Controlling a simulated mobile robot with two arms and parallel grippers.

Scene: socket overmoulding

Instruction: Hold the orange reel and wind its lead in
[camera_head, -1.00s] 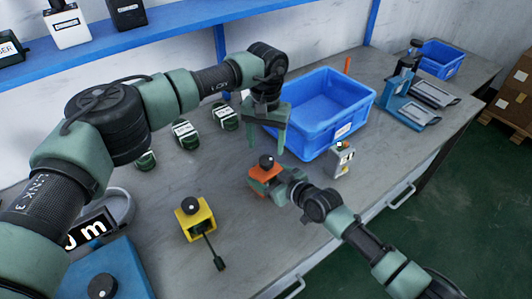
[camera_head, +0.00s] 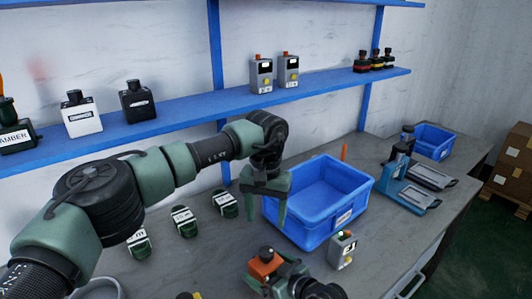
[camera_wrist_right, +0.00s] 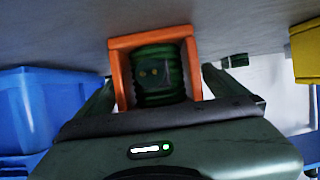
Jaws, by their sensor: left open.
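The orange reel (camera_head: 266,268) stands on the bench at the lower middle of the head view, with a black knob (camera_head: 266,251) on top. In the right wrist view its orange frame (camera_wrist_right: 119,70) surrounds a dark green ribbed drum (camera_wrist_right: 158,92) and a dark block with two yellowish dots. My right gripper (camera_wrist_right: 157,80) has a finger against each side of the frame, shut on it. My left gripper (camera_head: 266,222) is open and empty, pointing down above the knob. I cannot make out a loose lead.
A blue bin (camera_head: 313,231) stands behind and right of the reel, with a grey device (camera_head: 343,250) in front. Several green items (camera_head: 184,221) lie left on the bench. A blue-based press (camera_head: 406,191) stands at right. A blue shelf (camera_head: 180,111) runs above.

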